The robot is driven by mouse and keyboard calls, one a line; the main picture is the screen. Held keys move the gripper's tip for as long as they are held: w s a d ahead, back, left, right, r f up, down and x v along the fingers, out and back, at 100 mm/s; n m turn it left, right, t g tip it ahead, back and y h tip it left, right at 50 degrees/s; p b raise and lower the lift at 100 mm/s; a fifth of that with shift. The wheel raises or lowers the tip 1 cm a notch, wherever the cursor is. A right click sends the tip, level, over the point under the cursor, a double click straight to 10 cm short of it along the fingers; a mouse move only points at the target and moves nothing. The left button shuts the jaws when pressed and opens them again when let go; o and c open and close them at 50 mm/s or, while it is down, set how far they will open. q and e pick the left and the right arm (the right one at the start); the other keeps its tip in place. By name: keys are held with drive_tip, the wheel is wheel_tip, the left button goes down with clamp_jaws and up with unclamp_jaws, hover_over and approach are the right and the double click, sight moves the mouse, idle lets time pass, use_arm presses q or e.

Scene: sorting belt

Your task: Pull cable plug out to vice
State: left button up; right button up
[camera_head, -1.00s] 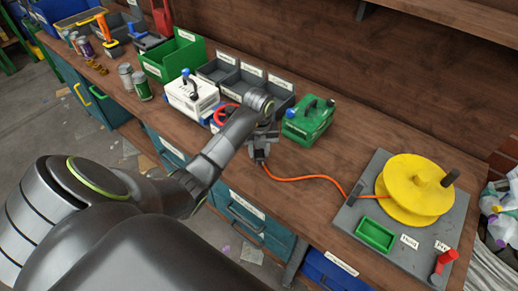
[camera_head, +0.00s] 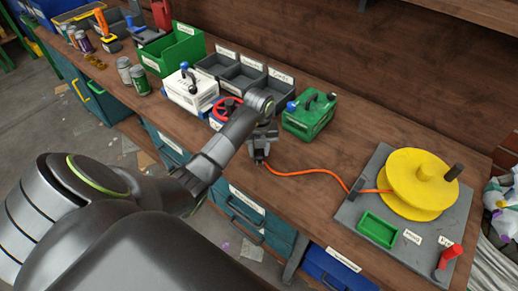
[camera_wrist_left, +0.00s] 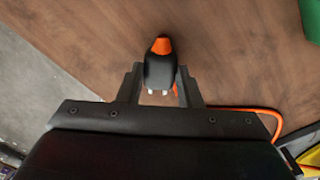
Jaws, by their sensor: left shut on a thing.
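My left gripper (camera_head: 261,158) is shut on the black and orange cable plug (camera_wrist_left: 160,68), low over the worktop near its front edge. In the left wrist view the plug sits between the two fingers (camera_wrist_left: 160,88), with its metal prongs showing toward the palm. The orange cable (camera_head: 310,172) runs from the gripper along the worktop to the yellow reel (camera_head: 420,178). A blue device with a red wheel (camera_head: 225,108), possibly the vice, is partly hidden behind my left arm. My right gripper is not in view.
A green case (camera_head: 309,118) stands just behind the gripper and a white box (camera_head: 192,92) is to the left. Grey bins (camera_head: 245,77) stand at the back. The reel's grey board (camera_head: 368,205) holds a green tray (camera_head: 377,230) and a red handle (camera_head: 450,256).

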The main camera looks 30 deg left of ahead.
use_arm(q)
drive_tip(key=o, duration=1.1)
drive_tip(key=shift+o, duration=0.2)
wheel_tip(320, 180, up, 7)
drive_tip(key=shift+r+p, duration=0.1)
drive_tip(key=shift+p, duration=0.5)
wheel_tip(320, 180, up, 10)
drive_tip(key=p, duration=1)
drive_tip(key=shift+r, duration=0.1)
